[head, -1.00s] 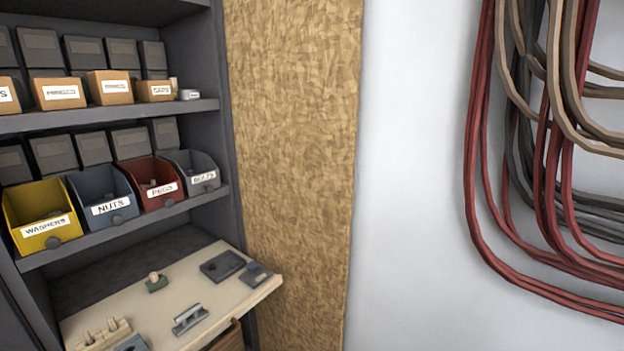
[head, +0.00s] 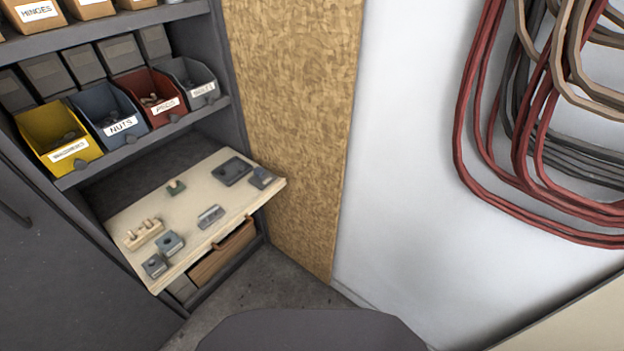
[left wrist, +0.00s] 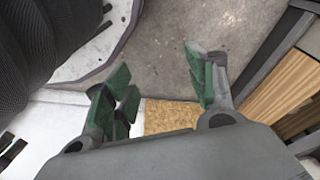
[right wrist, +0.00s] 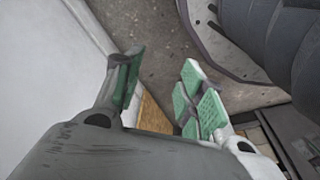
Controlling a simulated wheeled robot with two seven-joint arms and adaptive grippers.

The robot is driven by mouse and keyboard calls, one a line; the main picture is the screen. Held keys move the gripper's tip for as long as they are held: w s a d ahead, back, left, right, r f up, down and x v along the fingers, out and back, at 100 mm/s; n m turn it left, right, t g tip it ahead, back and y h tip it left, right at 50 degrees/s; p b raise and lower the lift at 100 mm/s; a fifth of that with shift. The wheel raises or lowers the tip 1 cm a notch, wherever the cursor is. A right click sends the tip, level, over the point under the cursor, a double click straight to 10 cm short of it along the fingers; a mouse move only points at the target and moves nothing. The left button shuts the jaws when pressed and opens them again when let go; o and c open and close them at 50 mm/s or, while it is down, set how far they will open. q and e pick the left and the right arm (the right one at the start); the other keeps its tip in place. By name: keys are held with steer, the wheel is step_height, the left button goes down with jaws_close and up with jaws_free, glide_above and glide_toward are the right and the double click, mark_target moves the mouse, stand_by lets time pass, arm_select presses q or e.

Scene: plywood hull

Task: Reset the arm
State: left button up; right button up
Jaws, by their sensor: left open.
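My left gripper (left wrist: 163,88) shows in the left wrist view. Its green-padded fingers stand apart with nothing between them, over the concrete floor and a strip of chipboard. My right gripper (right wrist: 160,88) shows in the right wrist view. Its green-padded fingers are also apart and empty, above the floor. Neither gripper nor arm shows in the head view.
In the head view a shelf unit at left holds a yellow bin (head: 58,137), a blue bin (head: 110,112) and a red bin (head: 150,95). A pale work shelf (head: 195,205) with small parts juts out below. Cables (head: 490,190) hang on the white wall. Concrete floor (head: 262,285) is clear.

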arm_select(q)
steer(key=s+a+p, duration=0.3)
steer(key=s+p, duration=0.6)
steer(key=s+a+r+g+p, duration=0.1)
steer(key=s+a+p, duration=0.2)
steer(key=s+p, duration=0.6)
steer(key=shift+s+a+r+y, duration=0.3)
steer(key=shift+s+y, duration=0.1)
steer(key=shift+s, duration=0.25)
arm_select(e)
steer(key=s+d, duration=0.3)
steer(key=s, duration=0.6)
steer(key=s+d+r+g, duration=0.1)
steer(key=s+d, duration=0.2)
steer(key=s, duration=0.7)
steer(key=shift+d+r+h, duration=0.25)
steer(key=shift+r+h, duration=0.05)
steer(key=shift+h, duration=0.1)
steer(key=shift+s, duration=0.1)
